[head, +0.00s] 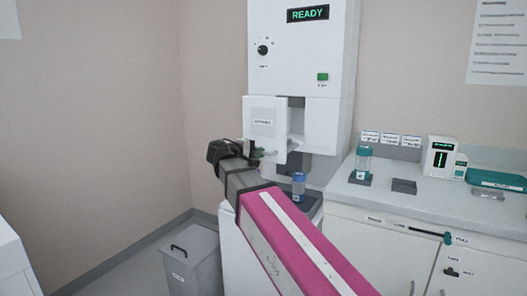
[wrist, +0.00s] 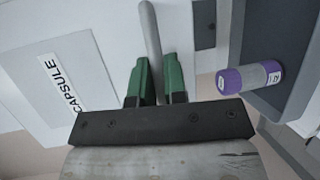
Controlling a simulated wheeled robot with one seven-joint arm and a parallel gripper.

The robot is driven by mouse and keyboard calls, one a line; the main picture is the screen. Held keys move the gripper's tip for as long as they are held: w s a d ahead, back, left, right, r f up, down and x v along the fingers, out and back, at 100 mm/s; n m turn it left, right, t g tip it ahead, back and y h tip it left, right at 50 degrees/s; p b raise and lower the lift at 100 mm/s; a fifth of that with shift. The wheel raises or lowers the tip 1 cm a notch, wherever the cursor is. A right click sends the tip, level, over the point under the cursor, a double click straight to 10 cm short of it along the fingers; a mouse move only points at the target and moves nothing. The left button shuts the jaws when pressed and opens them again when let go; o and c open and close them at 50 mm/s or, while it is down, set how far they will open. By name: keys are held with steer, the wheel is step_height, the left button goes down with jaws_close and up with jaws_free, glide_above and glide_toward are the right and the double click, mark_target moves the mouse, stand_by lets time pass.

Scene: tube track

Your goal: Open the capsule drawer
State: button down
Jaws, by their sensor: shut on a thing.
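The white front panel (head: 262,135) of the capsule drawer stands out from the tall white machine, with a dark gap behind it. In the wrist view, the panel (wrist: 75,60) carries a CAPSULE label. A grey bar handle (wrist: 150,30) runs between my gripper's green fingers. My gripper (wrist: 160,80) is shut on this handle; it also shows in the head view (head: 260,153), low on the panel.
The machine (head: 300,45) shows a READY display, a knob and a green button. A lidded grey bin (head: 190,262) stands at lower left. The counter (head: 430,195) at right holds a teal-capped container (head: 363,160) and a small white device (head: 440,158). Floor left of the bin looks clear.

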steer(key=shift+s+a, duration=0.1)
steer(key=shift+s, duration=0.1)
steer(key=c, duration=1.2)
jaws_free()
steer(key=shift+a, duration=0.1)
steer(key=v, duration=1)
steer(key=shift+a, duration=0.25)
steer(key=shift+s+r, duration=0.1)
steer(key=shift+s, duration=0.1)
